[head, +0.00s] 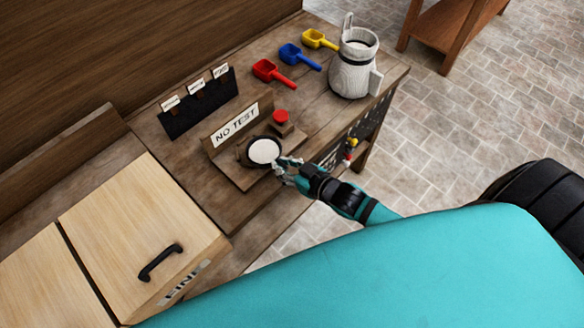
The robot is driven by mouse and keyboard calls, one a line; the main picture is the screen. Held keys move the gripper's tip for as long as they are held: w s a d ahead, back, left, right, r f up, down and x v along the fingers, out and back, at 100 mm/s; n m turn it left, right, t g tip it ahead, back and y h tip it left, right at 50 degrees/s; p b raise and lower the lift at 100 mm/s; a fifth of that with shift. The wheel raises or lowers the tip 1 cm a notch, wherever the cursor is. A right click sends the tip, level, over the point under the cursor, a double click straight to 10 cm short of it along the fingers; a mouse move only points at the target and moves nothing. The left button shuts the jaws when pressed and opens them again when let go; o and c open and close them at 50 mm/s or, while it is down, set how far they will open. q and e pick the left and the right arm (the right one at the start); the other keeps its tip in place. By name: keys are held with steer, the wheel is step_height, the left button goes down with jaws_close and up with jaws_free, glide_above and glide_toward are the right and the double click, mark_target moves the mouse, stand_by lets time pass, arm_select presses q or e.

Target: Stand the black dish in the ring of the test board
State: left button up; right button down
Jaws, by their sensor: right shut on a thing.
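The black dish (247,157), with white powder in it, is at the test board (228,172), in front of its "NO TEST" sign (237,124). The dish looks level. I cannot tell whether it rests in the ring or is just above it, as the dish hides the ring. My right gripper (281,166) is shut on the dish at its right front rim. A red knob (281,116) stands on the board behind the dish. My left gripper is not in view.
Red (268,71), blue (296,55) and yellow (318,39) scoops lie at the back of the table. A white sack-like container (352,72) stands on the right. A black holder with labels (200,108) is at the left. A wooden bin (130,225) stands at front left.

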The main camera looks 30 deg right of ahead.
mark_target(275, 159)
steer(key=w, duration=0.1)
steer(key=w+a+b, duration=0.1)
steer(key=w+b, duration=0.1)
steer(key=w, duration=0.1)
steer(key=shift+w+a+f, duration=0.1)
steer(key=shift+a+f, duration=0.15)
steer(key=shift+f+b, duration=0.4)
steer(key=shift+f, duration=0.35)
steer(key=shift+w, duration=0.1)
steer(key=c, duration=1.2)
jaws_free()
